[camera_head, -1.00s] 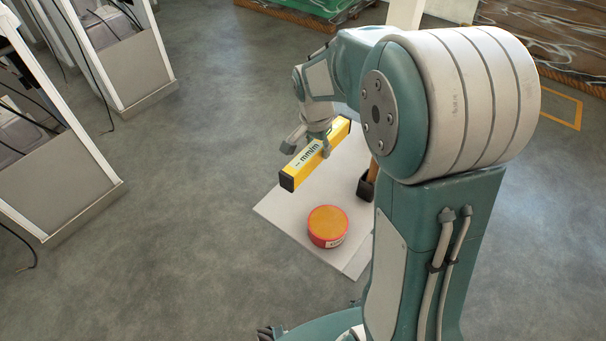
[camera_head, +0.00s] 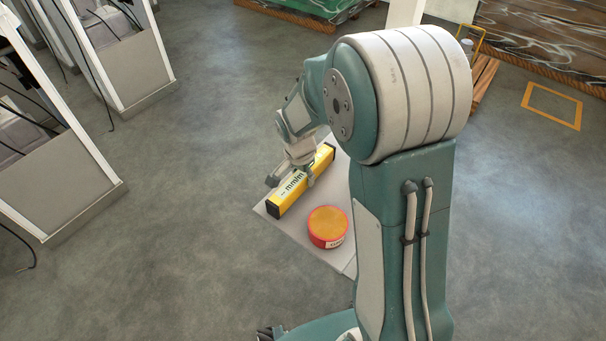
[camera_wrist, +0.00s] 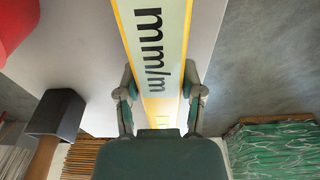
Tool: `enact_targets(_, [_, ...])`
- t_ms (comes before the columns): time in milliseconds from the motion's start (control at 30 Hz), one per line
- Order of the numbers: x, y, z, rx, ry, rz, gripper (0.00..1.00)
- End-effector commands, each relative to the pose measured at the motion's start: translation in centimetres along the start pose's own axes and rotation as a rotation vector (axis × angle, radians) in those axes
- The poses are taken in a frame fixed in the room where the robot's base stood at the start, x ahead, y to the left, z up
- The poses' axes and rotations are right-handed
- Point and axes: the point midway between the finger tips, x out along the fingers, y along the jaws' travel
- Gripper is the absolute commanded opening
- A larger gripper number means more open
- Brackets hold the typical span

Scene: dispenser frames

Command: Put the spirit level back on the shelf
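The spirit level (camera_head: 301,181) is a long yellow bar with black ends and a pale label. It lies along the far left edge of the light grey shelf (camera_head: 341,251), on it or just above it; I cannot tell which. My gripper (camera_head: 295,178) is above it with the fingers down around its middle. In the wrist view, the fingers of my gripper (camera_wrist: 161,92) are on both sides of the spirit level (camera_wrist: 158,45) and look closed on it. The level's far end runs out of that view.
A round red and orange tin (camera_head: 327,226) stands on the shelf beside the level. A dark-headed mallet with a wooden handle (camera_wrist: 57,114) shows in the wrist view; my arm hides it in the head view. White-framed cabinets (camera_head: 58,190) stand at left, with clear floor between.

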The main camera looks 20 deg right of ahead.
Motion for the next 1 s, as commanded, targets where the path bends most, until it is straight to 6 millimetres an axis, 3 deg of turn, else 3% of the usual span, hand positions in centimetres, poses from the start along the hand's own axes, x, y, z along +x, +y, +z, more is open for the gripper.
enact_targets(533, [-0.7, 0.0, -0.1, 0.0, 0.001, -0.002, 0.82])
enact_targets(1000, [-9.8, -0.1, -0.1, -0.001, 0.002, -0.003, 0.82])
